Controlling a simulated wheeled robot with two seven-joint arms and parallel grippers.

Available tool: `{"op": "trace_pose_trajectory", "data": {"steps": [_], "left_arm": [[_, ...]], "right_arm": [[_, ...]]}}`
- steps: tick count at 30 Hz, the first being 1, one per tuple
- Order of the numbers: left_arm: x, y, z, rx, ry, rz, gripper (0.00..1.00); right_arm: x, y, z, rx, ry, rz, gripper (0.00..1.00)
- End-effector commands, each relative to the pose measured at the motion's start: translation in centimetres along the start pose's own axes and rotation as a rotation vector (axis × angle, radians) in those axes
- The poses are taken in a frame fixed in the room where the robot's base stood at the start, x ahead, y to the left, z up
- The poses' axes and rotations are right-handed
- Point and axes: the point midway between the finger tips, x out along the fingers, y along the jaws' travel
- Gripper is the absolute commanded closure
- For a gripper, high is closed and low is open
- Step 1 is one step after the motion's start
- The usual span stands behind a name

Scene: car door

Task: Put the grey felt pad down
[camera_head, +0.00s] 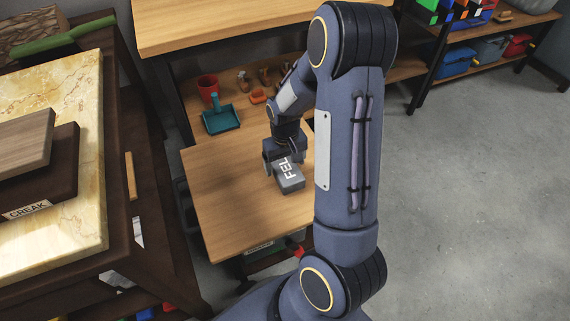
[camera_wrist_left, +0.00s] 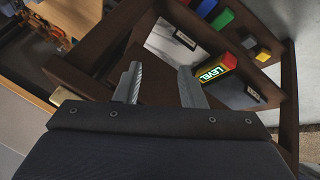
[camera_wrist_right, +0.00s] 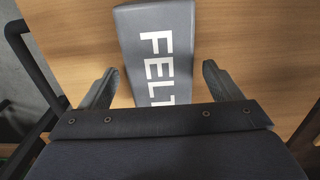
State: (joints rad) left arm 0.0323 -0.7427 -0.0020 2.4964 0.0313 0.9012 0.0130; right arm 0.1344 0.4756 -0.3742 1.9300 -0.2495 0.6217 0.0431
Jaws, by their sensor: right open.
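The grey felt pad (camera_head: 291,180) is a grey block with white letters "FELT". It lies on the wooden top of a small table (camera_head: 225,205). My right gripper (camera_head: 275,165) is at the pad's far end in the head view. In the right wrist view the pad (camera_wrist_right: 157,50) lies between and ahead of the fingers of my right gripper (camera_wrist_right: 157,90), which are open with a gap on each side. My left gripper (camera_wrist_left: 160,90) is open and empty in the left wrist view, over dark shelving; it is out of the head view.
A marble-topped bench (camera_head: 75,215) with a "CREAK" block is at the left. A block marked "LEVEL" (camera_wrist_left: 214,73) lies on the shelving. Open floor is at the right.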

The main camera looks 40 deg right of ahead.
Motion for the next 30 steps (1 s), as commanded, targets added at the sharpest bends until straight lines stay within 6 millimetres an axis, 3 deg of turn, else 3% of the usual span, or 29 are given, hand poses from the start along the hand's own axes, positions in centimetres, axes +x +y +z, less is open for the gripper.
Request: {"op": "trace_pose_trajectory", "data": {"steps": [1, 9, 20, 25, 30], "left_arm": [[-0.8, 0.3, -0.4, 0.0, 0.0, 0.0, 0.64], [-2.7, 1.2, -1.4, 0.0, 0.0, 0.0, 0.64], [-3.5, 1.6, -1.8, 0.0, 0.0, 0.0, 0.64], [-3.5, 1.6, -1.8, 0.0, 0.0, 0.0, 0.64], [-3.5, 1.6, -1.7, 0.0, 0.0, 0.0, 0.64]], "right_arm": [[-1.6, 0.0, -0.1, 0.0, 0.004, 0.0, 0.15], [-7.4, 0.0, -0.1, 0.0, 0.004, -0.001, 0.15], [-11.5, -0.6, 0.6, 0.003, 0.02, -0.028, 0.15], [-16.3, -3.5, 4.1, -0.007, 0.11, -0.162, 0.15], [-21.3, -7.2, 10.4, -0.056, 0.235, -0.313, 0.15]]}}
